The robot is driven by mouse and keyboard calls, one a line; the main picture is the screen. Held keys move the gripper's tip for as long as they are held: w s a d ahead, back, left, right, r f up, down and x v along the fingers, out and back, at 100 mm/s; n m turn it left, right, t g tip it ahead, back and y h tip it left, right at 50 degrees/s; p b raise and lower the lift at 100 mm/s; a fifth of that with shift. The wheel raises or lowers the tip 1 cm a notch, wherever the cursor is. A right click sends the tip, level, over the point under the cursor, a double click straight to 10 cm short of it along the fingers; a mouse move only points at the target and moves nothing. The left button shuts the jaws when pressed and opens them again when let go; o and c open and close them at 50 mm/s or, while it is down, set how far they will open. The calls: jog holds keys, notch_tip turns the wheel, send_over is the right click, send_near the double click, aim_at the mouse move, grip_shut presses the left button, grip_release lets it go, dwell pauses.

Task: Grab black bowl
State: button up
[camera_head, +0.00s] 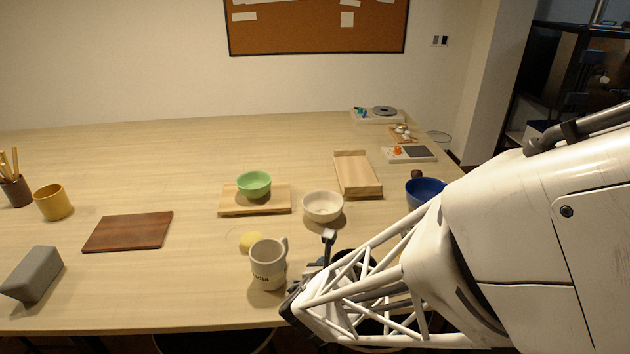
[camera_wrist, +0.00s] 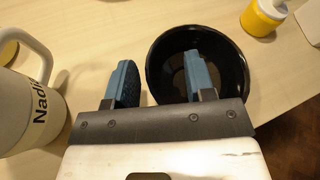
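The black bowl (camera_wrist: 225,52) stands upright on the table in the wrist view. In the head view only a dark part of it shows behind my arm. My gripper (camera_wrist: 157,64) is open, with nothing held. Its right finger is over the bowl's inside and its left finger is outside the bowl, so the near-left rim lies between them in the picture. I cannot tell whether either finger touches the bowl.
A lettered mug (camera_head: 267,265) stands just left of my gripper. A white bowl (camera_head: 322,207) and a green bowl (camera_head: 254,184) on a wooden board (camera_head: 228,208) are farther back. A blue bowl (camera_head: 426,190) is at right. A yellow bottle (camera_wrist: 262,18) stands beyond the black bowl.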

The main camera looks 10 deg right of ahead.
grip_shut()
jog(key=shift+r, duration=0.1)
dwell(0.3)
jog(key=shift+r, duration=0.5)
jog(key=shift+s+r, duration=0.2)
jog(key=shift+r, duration=0.4)
jog(key=shift+s+r, duration=0.15)
jog(key=shift+r, duration=0.45)
jog(key=s+d+r, duration=0.1)
jog(key=s+d, duration=0.1)
jog(key=s, duration=1.3)
jog(key=shift+d+r, duration=0.2)
